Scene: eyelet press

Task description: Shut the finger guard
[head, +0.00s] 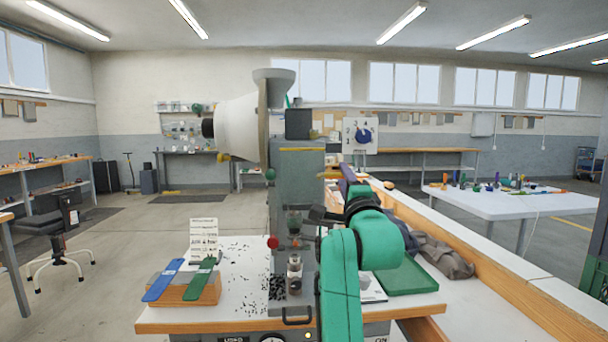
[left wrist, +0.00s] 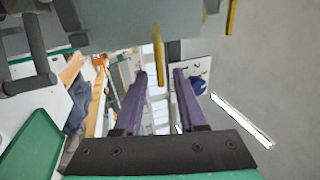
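The grey eyelet press (head: 290,190) stands on the bench in the middle of the head view. A short yellow bar (head: 329,174) juts from its right side, and yellow bars (left wrist: 158,62) also show in the left wrist view. I cannot tell for certain which part is the finger guard; a dark bracket (head: 322,215) sits at the press's working area, partly behind my arm. My left gripper (head: 346,172) is beside the press's right side. In the left wrist view its two purple fingers (left wrist: 160,76) are apart with nothing clamped between them. My right gripper is not in view.
A wooden block with blue and green strips (head: 186,287) and a white card (head: 204,240) stand left of the press. Small black eyelets (head: 236,262) are scattered on the bench. A green tray (head: 408,278) and grey cloth (head: 445,258) lie to the right.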

